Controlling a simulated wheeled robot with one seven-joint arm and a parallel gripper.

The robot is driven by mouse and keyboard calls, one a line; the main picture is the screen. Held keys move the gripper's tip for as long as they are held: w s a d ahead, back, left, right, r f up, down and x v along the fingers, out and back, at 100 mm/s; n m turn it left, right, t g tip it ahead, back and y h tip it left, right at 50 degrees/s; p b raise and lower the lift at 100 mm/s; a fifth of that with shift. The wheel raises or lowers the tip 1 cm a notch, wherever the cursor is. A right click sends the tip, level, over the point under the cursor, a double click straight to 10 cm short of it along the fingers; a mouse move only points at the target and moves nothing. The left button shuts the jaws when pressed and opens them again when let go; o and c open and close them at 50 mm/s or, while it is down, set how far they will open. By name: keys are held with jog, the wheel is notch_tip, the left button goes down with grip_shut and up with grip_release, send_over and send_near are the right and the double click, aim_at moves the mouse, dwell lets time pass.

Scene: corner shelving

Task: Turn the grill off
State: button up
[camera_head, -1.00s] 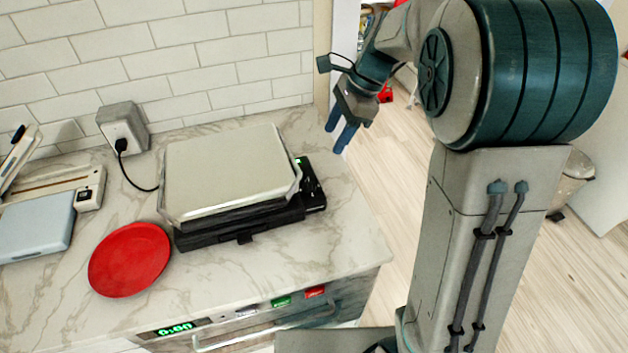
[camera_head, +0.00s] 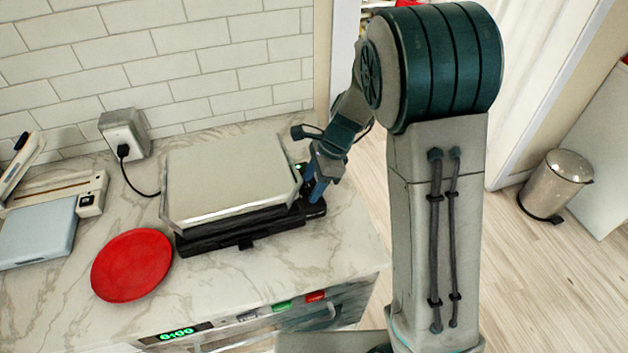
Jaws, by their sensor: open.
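The grill (camera_head: 225,180) stands on the marble counter with its light grey lid down over a black base. Its black control strip (camera_head: 313,208) sticks out on the right side, and a small green light shows near its back end. My gripper (camera_head: 315,195) is open, with its blue fingers pointing down at the control strip. The fingers hide part of the strip. I cannot tell whether they touch it.
A red plate (camera_head: 131,265) lies at the grill's front left. A wall socket box (camera_head: 124,131) with the grill's plugged cord is behind. A pale blue device (camera_head: 38,232) is at far left. Clear counter lies right of the grill. A metal bin (camera_head: 556,186) stands on the floor.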

jog(key=c, duration=1)
jog(key=shift+w+n+g, duration=0.1)
jog(key=shift+n+g, duration=0.2)
jog(key=shift+n, duration=0.4)
jog(key=o, duration=1)
jog(key=shift+r, duration=0.1)
jog(key=b+v, duration=0.1)
jog(key=v, duration=1.2)
jog(key=shift+r, duration=0.3)
